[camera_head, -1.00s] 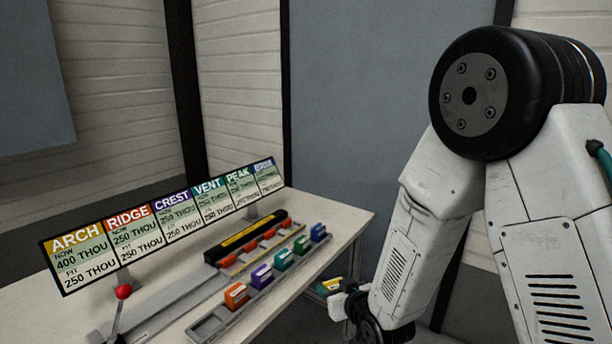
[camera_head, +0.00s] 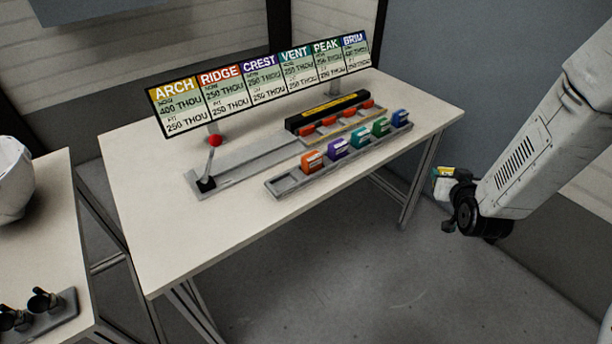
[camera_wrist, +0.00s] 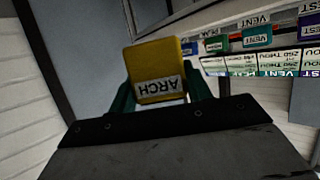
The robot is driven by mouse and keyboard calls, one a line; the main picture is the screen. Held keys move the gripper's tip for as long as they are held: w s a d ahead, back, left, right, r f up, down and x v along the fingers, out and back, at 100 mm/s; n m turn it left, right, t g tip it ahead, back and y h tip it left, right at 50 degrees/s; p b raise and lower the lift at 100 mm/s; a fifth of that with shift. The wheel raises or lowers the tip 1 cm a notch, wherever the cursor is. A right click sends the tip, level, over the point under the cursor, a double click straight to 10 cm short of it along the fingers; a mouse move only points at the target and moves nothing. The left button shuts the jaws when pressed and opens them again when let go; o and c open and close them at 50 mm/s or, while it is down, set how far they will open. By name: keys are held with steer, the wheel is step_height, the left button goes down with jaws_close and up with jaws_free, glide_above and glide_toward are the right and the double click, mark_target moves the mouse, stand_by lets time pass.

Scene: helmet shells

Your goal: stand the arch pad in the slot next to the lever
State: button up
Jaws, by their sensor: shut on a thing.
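My gripper (camera_head: 443,184) is shut on the yellow arch pad (camera_wrist: 160,65), whose white label reads ARCH upside down in the wrist view. The pad also shows small in the head view (camera_head: 441,173). It is in the air to the right of the table, beyond its right edge. The lever (camera_head: 212,158) has a red knob and leans slightly right from a dark base at the left end of a grey rail. The slot (camera_head: 285,183) at the left end of the front rack is empty, near the lever's base.
The rack holds orange (camera_head: 312,161), purple (camera_head: 337,149), green, teal and blue (camera_head: 401,118) pads. A black bar (camera_head: 328,112) with red blocks lies behind it. A sign board (camera_head: 262,84) stands at the back. Another table (camera_head: 45,235) at left bears a white shell (camera_head: 12,180).

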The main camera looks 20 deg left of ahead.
steer(key=s+a+r+n+g+y, duration=0.1)
steer(key=s+a+n+g+y, duration=0.1)
steer(key=s+a, duration=0.3)
steer(key=s+a+r+n+g+y, duration=0.1)
steer(key=s+a, duration=0.5)
steer(key=a, duration=0.7)
steer(key=s+a+r+n+g+y, duration=0.1)
steer(key=s+a+n+g+y, duration=0.1)
steer(key=s+a+n+y, duration=0.3)
steer(key=s+a, duration=0.1)
steer(key=a, duration=0.3)
steer(key=shift+n+g, duration=0.4)
steer(key=shift+y, duration=0.3)
